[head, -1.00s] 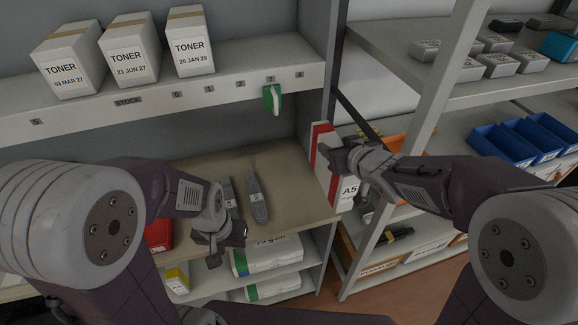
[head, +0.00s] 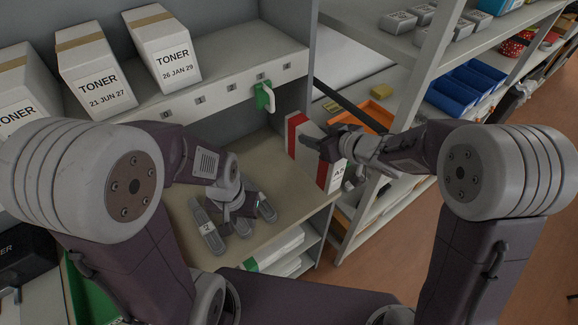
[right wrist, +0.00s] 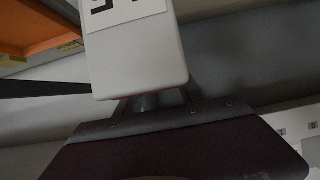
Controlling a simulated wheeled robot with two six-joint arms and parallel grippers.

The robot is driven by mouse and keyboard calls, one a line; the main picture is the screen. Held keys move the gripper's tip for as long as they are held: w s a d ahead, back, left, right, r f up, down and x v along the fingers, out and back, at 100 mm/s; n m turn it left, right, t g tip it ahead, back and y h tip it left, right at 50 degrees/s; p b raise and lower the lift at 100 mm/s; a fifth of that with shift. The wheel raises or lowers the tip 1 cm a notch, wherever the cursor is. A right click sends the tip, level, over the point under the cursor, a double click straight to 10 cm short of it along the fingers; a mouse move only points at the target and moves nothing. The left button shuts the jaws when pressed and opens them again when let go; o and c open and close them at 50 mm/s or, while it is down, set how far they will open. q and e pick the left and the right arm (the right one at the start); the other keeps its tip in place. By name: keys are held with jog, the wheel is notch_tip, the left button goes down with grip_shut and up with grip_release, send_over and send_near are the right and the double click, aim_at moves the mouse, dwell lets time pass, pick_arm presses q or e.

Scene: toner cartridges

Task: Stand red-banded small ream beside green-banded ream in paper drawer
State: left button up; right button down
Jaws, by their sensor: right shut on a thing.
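The red-banded small ream (head: 306,148) is a white block with red bands and an A5 label. It is upright at the right end of the wooden shelf in the head view. My right gripper (head: 335,146) is shut on it; whether its base touches the shelf I cannot tell. Its white end (right wrist: 138,50) fills the upper middle of the right wrist view.
Several TONER boxes (head: 167,48) stand on the upper shelf. A green tag (head: 265,96) hangs from its edge. A rack with blue bins (head: 466,86) and an orange tray (head: 367,114) stands at right.

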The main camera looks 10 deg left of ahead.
jog(key=a+f+b, duration=0.2)
jog(key=a+f, duration=0.8)
jog(key=a, duration=0.1)
jog(key=shift+s, duration=0.15)
jog(key=shift+s+d+f, duration=0.1)
jog(key=shift+f, duration=0.1)
jog(key=c, duration=0.7)
grip_release()
jog(key=shift+f, duration=0.1)
